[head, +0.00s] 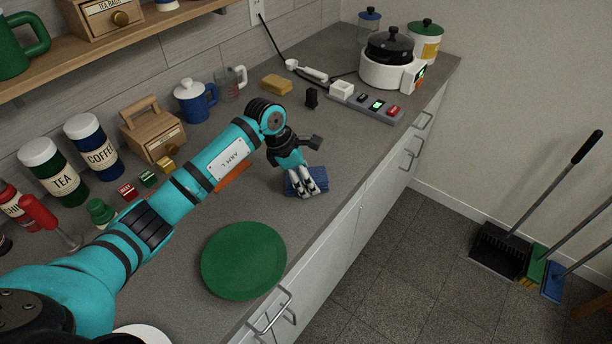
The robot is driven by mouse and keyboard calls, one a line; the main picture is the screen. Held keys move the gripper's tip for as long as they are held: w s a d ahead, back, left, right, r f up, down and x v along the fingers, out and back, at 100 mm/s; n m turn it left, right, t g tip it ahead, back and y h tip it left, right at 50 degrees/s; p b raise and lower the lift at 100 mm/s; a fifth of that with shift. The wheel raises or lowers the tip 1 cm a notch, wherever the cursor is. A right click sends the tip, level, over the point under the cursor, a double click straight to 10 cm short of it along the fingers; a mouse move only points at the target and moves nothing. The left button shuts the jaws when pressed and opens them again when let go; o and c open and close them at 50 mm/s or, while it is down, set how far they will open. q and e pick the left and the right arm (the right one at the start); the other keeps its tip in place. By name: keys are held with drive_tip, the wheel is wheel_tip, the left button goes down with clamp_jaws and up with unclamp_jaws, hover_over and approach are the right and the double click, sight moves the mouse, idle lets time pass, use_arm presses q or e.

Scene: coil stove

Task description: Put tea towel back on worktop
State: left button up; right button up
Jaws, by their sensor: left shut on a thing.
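The blue folded tea towel (318,176) is at the front part of the grey worktop (340,143), near its edge. My left gripper (303,190) is over the towel with its pale fingers pointing down, shut on it. The towel looks to be at worktop level; I cannot tell whether it rests on the surface or is slightly above it. The fingers hide part of the towel. My right gripper is not in the head view.
A green plate (243,261) lies nearer on the worktop. Jars, a blue mug (193,102) and a wooden box (152,134) stand along the wall. A power strip (368,104) and white cooker (388,70) are farther back. The worktop's front edge drops to the floor.

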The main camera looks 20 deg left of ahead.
use_arm(q)
drive_tip(key=shift+f, duration=0.2)
drive_tip(key=o, duration=1.2)
drive_tip(key=shift+r, duration=0.3)
drive_tip(key=shift+a+r, duration=0.2)
drive_tip(key=shift+r, duration=0.1)
drive_tip(key=b+v, duration=0.2)
drive_tip(key=v, duration=0.9)
drive_tip(key=shift+r, duration=0.15)
